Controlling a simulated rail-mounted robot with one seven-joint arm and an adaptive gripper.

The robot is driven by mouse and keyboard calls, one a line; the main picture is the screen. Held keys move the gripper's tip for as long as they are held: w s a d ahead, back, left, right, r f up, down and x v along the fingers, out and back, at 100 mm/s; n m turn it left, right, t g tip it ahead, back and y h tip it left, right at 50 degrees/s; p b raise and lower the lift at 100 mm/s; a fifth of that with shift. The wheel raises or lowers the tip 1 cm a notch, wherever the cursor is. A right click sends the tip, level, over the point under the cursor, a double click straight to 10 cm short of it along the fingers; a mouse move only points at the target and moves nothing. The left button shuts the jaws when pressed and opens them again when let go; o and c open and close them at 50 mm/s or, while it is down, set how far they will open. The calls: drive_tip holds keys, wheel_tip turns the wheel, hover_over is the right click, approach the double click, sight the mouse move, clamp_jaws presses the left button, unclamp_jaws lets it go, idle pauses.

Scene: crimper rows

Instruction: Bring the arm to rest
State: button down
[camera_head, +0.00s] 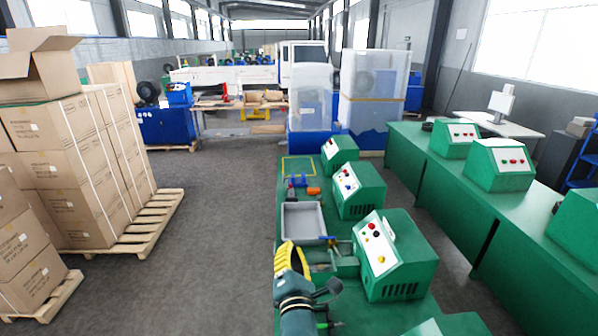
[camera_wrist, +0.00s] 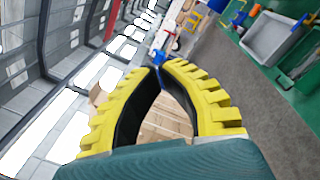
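My gripper (camera_head: 291,262) hangs over the left edge of the near green bench (camera_head: 345,318) in the head view, beside a green crimper machine with a white button panel. In the wrist view, my gripper (camera_wrist: 159,69) has yellow ribbed fingers with black inner faces. The fingertips meet or almost meet, and only background shows in the gap behind them. I see nothing held. My wrist hides part of the bench below it.
A grey tray (camera_head: 304,222) lies on the bench beyond my gripper; it also shows in the wrist view (camera_wrist: 272,40). Crimper machines (camera_head: 393,254) line the bench to the right. Boxes on pallets (camera_head: 150,222) stand left. The floor (camera_head: 215,235) between is clear.

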drive_tip(key=s+d+r+m+t+h, duration=0.35)
drive_tip(key=s+r+m, duration=0.2)
drive_tip(key=r, duration=0.35)
drive_tip(key=s+d+r+m+t+h, duration=0.2)
drive_tip(key=s+d+r+m+h, duration=0.25)
drive_tip(key=r, duration=0.55)
drive_tip(key=s+d+r+m+g+h, duration=0.1)
drive_tip(key=s+d+r+m, duration=0.25)
drive_tip(key=s+m, duration=0.55)
drive_tip(key=s+d+r+m+h, duration=0.15)
drive_tip(key=s+r+m, duration=0.25)
drive_tip(key=s+m, duration=0.45)
drive_tip(key=a+y, duration=0.1)
drive_tip(key=y, duration=0.1)
drive_tip(key=a+f+y, duration=0.1)
drive_tip(key=a+y, duration=0.1)
drive_tip(key=y, duration=0.1)
drive_tip(key=a+f+g+y, duration=0.1)
drive_tip(key=y, duration=0.1)
drive_tip(key=shift+w+a+f+y, duration=0.1)
drive_tip(key=shift+a+f+y, duration=0.1)
drive_tip(key=shift+y, duration=0.15)
